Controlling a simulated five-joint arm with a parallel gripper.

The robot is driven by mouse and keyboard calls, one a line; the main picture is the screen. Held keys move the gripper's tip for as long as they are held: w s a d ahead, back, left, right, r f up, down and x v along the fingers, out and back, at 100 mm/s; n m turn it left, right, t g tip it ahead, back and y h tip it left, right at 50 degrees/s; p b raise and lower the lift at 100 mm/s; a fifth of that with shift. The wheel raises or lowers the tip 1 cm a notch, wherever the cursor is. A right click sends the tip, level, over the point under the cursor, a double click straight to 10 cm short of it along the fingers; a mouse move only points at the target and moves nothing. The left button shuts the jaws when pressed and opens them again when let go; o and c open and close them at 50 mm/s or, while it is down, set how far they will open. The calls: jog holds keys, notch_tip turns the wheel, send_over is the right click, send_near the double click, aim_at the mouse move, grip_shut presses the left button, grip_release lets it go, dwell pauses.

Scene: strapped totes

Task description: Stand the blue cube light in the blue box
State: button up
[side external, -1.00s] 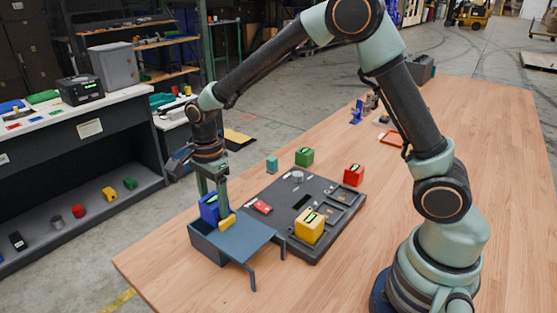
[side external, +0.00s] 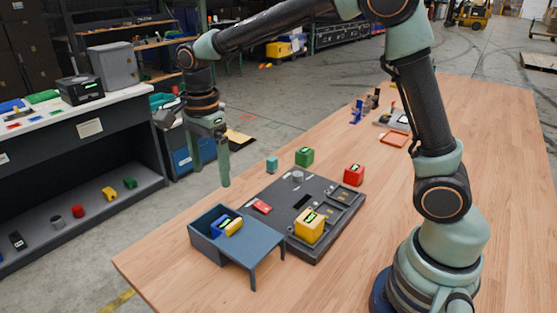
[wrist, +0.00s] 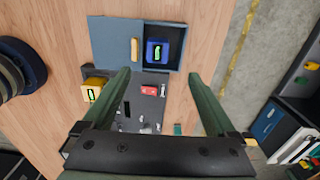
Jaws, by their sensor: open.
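The blue cube light (side external: 219,226) sits inside the blue box (side external: 207,250). In the wrist view the cube light (wrist: 157,51) shows a lit green mark on its top, and it lies within the open compartment of the box (wrist: 176,64). A yellow bar (side external: 234,226) lies beside the cube, on the edge of the flat lid part; it also shows in the wrist view (wrist: 134,49). My gripper (side external: 210,176) is open and empty, raised above and behind the box, apart from the cube. Its two fingers show spread in the wrist view (wrist: 163,78).
A dark grey tray (side external: 345,219) next to the box holds a yellow cube (side external: 309,227) and a small red block (side external: 261,206). A green cube (side external: 304,156), a red cube (side external: 354,174) and a teal block (side external: 272,164) stand around it. The right side of the wooden table is clear.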

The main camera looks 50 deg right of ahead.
jog(key=s+d+r+n+t, duration=0.2)
jog(key=s+d+r+n, duration=0.3)
jog(key=s+r+n, duration=0.15)
jog(key=s+d+n+t, duration=0.3)
jog(key=s+n, duration=0.5)
jog(key=n, duration=0.3)
jog(key=shift+d+f+t, duration=0.3)
jog(key=shift+d+f, duration=0.05)
jog(key=shift+d, duration=0.45)
jog(key=shift+n, duration=0.25)
